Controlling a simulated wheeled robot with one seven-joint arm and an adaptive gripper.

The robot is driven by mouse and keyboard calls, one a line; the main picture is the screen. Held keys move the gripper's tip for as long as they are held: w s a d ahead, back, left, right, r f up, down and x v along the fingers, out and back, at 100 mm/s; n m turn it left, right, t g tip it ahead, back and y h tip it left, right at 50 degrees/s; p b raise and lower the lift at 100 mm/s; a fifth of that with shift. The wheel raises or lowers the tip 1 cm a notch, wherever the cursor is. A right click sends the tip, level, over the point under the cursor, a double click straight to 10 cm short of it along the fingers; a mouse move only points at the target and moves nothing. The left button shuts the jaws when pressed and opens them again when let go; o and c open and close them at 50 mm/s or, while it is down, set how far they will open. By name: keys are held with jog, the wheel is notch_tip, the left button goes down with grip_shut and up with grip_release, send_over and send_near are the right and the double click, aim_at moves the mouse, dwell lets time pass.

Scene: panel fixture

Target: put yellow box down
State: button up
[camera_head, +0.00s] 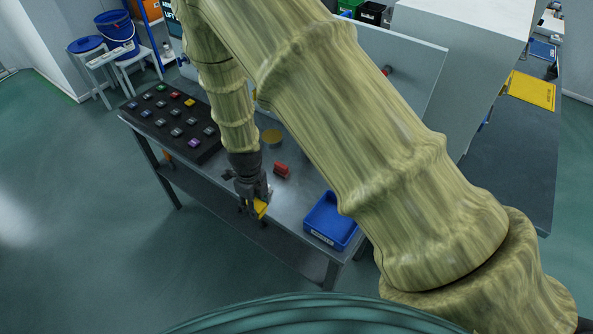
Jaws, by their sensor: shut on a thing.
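My gripper (254,209) is at the front edge of the grey table (290,225), seen from above. It is shut on a small yellow box (261,207), which shows partly beside the dark fingers. The rest of the box is hidden by the gripper. I cannot tell whether the box touches the table or is held above it.
A blue tray (318,236) stands to the right at the table's front. A red block (281,170) and a round yellowish disc (271,136) lie behind the gripper. A black board (158,131) with several coloured blocks is at the left. My arm hides the table's right part.

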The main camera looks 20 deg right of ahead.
jog(key=shift+w, duration=0.15)
jog(key=b, duration=0.5)
send_over(298, 196)
jog(key=shift+f, duration=0.75)
jog(key=shift+f+b, duration=1.15)
jog(key=shift+f, duration=0.55)
jog(key=shift+f, duration=0.1)
jog(key=o, duration=1)
jog(key=shift+o, duration=0.2)
notch_tip(298, 196, up, 12)
jog(key=b, duration=0.3)
